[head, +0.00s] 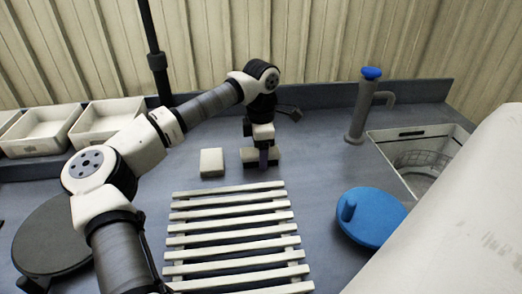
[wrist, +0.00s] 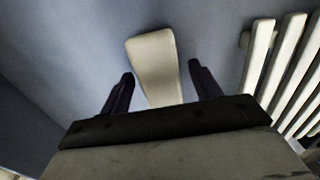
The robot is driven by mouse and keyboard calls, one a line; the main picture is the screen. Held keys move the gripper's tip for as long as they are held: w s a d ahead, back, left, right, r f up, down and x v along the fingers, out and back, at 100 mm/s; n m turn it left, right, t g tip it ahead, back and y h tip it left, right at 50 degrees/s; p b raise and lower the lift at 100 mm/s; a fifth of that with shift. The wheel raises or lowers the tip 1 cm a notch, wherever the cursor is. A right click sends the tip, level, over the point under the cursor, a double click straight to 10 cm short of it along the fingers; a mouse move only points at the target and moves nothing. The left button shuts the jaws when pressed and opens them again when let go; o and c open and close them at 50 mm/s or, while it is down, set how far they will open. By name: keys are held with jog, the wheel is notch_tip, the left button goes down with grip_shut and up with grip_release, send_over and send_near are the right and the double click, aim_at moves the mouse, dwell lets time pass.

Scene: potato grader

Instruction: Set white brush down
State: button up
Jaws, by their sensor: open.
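The white brush (wrist: 153,58) is a pale, tapered piece between my gripper's two dark fingers in the wrist view, with a gap on each side. Its lower end is hidden by my gripper body. It appears to lie on the grey worktop. In the head view the white brush (head: 274,156) shows low at the worktop, partly covered by a finger. My gripper (head: 262,160) is open and low around it, behind the slatted rack; its fingers also show in the wrist view (wrist: 161,72).
A white slatted rack (head: 232,226) lies in front. A small white block (head: 212,162) sits left of my gripper. A blue round lid (head: 372,217), a blue-topped tap (head: 360,110) and a sink (head: 418,150) are at the right. White trays (head: 105,112) stand back left.

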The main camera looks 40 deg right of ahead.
notch_tip(320, 180, up, 12)
jog(key=b, duration=0.1)
jog(key=shift+r, duration=0.15)
